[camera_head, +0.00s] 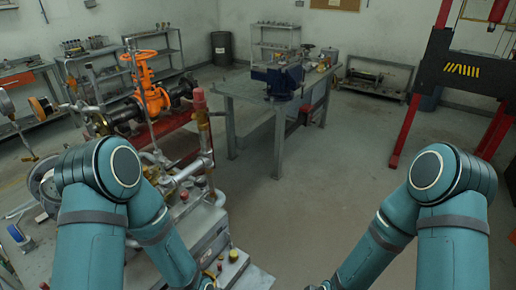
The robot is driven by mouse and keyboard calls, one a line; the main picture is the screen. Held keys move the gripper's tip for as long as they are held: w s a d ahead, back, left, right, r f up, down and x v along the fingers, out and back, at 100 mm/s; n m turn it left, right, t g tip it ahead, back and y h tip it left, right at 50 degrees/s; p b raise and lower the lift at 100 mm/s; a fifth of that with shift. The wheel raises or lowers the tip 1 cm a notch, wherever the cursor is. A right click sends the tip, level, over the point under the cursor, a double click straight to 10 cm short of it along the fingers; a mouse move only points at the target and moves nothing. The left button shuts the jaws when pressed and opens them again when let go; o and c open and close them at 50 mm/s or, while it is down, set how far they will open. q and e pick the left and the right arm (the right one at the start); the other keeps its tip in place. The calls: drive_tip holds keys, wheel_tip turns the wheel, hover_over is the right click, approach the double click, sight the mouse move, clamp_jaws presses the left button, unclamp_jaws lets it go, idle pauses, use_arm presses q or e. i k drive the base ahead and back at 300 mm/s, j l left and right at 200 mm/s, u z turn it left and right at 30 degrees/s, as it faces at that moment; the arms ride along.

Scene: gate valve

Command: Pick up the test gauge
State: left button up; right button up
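I cannot tell for sure which thing is the test gauge. A round dial-like thing (6,103) on a thin stem stands at the left edge, partly cut off. Another round, pale-rimmed thing (45,188) lies lower, partly hidden behind my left arm. A small blue and white thing (17,234) is on the bench top below it. Both my arms bend down and inward to the bottom edge. Both grippers lie out of the picture, so what they hold cannot be seen.
An orange gate valve (146,75) with a handwheel and pipework stands at left behind my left arm. A grey workbench (250,93) with a blue vise (278,80) is in the middle. A red and black press frame (462,70) is at right. The floor between is clear.

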sight(25, 243)
drive_tip(key=j+u, duration=0.1)
drive_tip(key=u, duration=2.25)
drive_tip(key=j+u, duration=0.3)
drive_tip(key=i+j+u, duration=0.1)
drive_tip(key=u, duration=0.15)
drive_tip(key=i+j+u, duration=0.1)
drive_tip(key=j, duration=0.25)
drive_tip(key=i+j+u, duration=0.1)
drive_tip(key=i+j, duration=0.35)
drive_tip(key=j, duration=0.2)
drive_tip(key=i+j+z, duration=0.3)
drive_tip(key=i, duration=0.25)
drive_tip(key=i+j+z, duration=0.3)
drive_tip(key=i, duration=0.2)
drive_tip(key=i+z, duration=0.25)
drive_tip(key=z, duration=0.2)
drive_tip(key=i+z, duration=0.3)
drive_tip(key=z, duration=0.15)
drive_tip(key=i+j+z, duration=0.2)
drive_tip(key=z, duration=0.25)
